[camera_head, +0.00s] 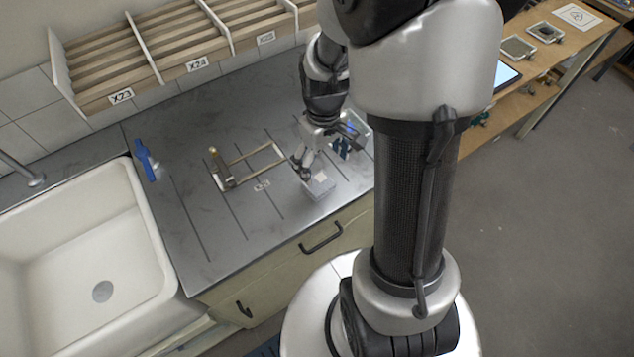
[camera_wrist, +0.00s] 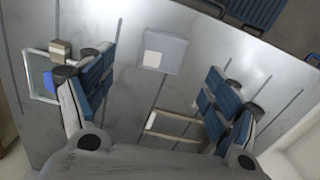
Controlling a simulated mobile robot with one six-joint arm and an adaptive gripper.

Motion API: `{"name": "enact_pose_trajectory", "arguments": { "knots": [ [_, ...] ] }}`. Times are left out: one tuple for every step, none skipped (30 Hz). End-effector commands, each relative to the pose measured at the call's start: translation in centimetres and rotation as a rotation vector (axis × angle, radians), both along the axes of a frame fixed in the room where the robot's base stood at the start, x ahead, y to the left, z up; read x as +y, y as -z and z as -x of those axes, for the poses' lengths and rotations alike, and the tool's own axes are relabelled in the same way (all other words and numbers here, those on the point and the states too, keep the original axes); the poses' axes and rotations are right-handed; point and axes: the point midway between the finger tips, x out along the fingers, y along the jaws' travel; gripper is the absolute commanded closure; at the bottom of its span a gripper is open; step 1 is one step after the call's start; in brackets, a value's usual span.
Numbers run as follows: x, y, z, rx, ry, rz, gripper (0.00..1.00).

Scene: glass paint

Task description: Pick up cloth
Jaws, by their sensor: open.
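A pale grey square pad with a lighter patch, which looks like the folded cloth (camera_head: 319,187), lies on the grey worktop near its front edge. In the wrist view the cloth (camera_wrist: 172,54) lies ahead, between the lines of my two fingers. My gripper (camera_head: 304,167) is above the worktop, just behind and left of the cloth in the head view. In the wrist view my gripper (camera_wrist: 157,70) has its blue-padded fingers wide apart with nothing held. I cannot tell its exact height above the cloth.
A thin rectangular frame (camera_head: 252,165) lies left of my gripper. A glass pane (camera_wrist: 42,72) and small brown block (camera_wrist: 61,49) are at the wrist view's left. A white sink (camera_head: 85,245), a blue item (camera_head: 144,160) and slatted racks (camera_head: 150,50) surround the worktop.

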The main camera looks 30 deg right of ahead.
Motion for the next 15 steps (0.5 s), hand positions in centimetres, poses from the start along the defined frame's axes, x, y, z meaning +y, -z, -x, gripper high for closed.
{"name": "enact_pose_trajectory", "arguments": {
  "knots": [
    [0.0,1.4,0.1,0.004,0.0,-0.001,0.18],
    [0.1,1.8,0.1,0.003,0.0,-0.001,0.18],
    [0.1,2.4,0.1,0.003,0.0,-0.001,0.18],
    [0.0,2.7,0.0,0.002,0.0,-0.001,0.18],
    [0.0,3.0,0.0,0.001,0.0,-0.001,0.18],
    [0.0,3.3,0.0,0.001,0.0,-0.001,0.18],
    [0.0,3.4,0.0,0.001,0.0,-0.001,0.18],
    [0.0,3.5,0.0,0.001,0.0,0.0,0.18],
    [0.1,3.6,0.0,0.001,0.0,0.0,0.18],
    [0.1,3.7,0.0,0.0,0.0,0.0,0.18],
    [0.1,3.9,0.0,0.0,0.0,0.0,0.18],
    [0.1,4.1,0.0,0.0,0.0,0.0,0.18],
    [0.2,4.4,-0.1,0.0,-0.001,0.0,0.18],
    [0.3,4.8,-0.1,0.001,-0.001,0.0,0.18],
    [0.4,5.4,-0.1,0.002,-0.001,-0.001,0.18]
  ]
}}
